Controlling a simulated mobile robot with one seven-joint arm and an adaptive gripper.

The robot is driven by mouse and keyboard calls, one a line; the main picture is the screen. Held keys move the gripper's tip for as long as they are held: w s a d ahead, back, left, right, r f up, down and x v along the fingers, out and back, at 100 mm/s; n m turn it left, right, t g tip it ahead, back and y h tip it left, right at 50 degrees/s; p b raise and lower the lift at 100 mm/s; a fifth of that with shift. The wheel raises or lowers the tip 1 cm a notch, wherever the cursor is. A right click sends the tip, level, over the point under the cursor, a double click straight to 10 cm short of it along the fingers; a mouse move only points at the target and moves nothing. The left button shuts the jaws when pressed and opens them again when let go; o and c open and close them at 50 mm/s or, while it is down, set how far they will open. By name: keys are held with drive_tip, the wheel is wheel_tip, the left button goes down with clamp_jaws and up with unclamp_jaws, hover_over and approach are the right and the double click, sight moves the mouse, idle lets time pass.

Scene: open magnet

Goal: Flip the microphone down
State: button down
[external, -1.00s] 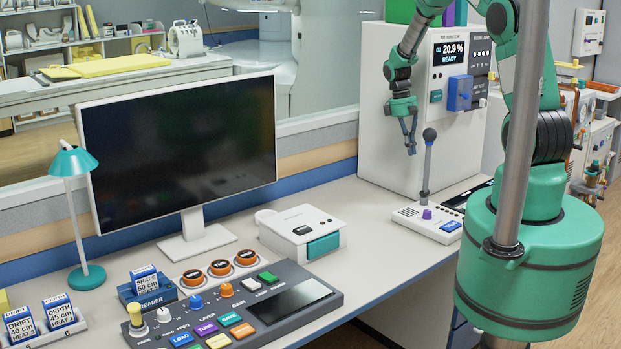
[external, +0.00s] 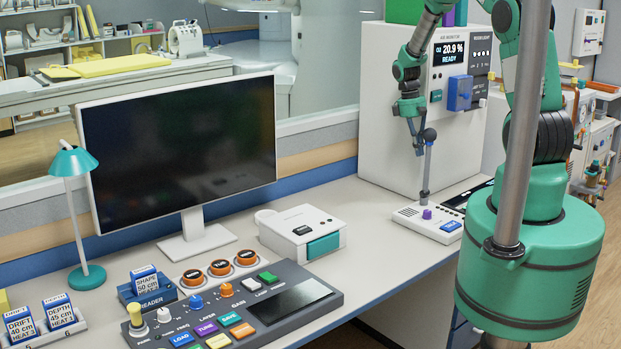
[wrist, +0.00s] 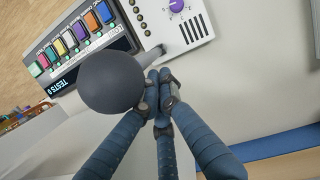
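The microphone has a dark grey round head (external: 429,134) on a thin grey stem. It stands upright on a white base (external: 428,222) with a purple knob and a blue button, at the right end of the desk. My gripper (external: 418,151) is just left of the head and upper stem, pointing down. In the wrist view the head (wrist: 108,82) is large and close, left of my gripper (wrist: 160,88), and hides part of the stem. The fingertips are drawn together with nothing visible between them. I cannot tell whether they touch the microphone.
The white air monitor cabinet (external: 385,130) stands close behind my gripper. A panel with several coloured buttons (wrist: 85,35) lies beside the microphone base. The monitor (external: 180,140), white box (external: 300,225) and control console (external: 240,310) are further left.

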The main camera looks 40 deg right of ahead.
drive_tip(key=s+f+t+b, duration=0.2)
drive_tip(key=s+b, duration=0.5)
drive_tip(key=s+f+t+b, duration=0.3)
drive_tip(key=s+b, duration=0.4)
drive_tip(key=s, duration=0.1)
drive_tip(key=shift+s, duration=0.25)
idle(1.0)
drive_tip(key=shift+s+a+f, duration=0.2)
drive_tip(key=shift+a, duration=0.05)
drive_tip(key=p+v, duration=0.3)
drive_tip(key=v, duration=0.9)
drive_tip(key=shift+s+a+t+p, duration=0.2)
drive_tip(key=shift+s+t+p, duration=0.1)
drive_tip(key=shift+s+p, duration=0.1)
idle(0.4)
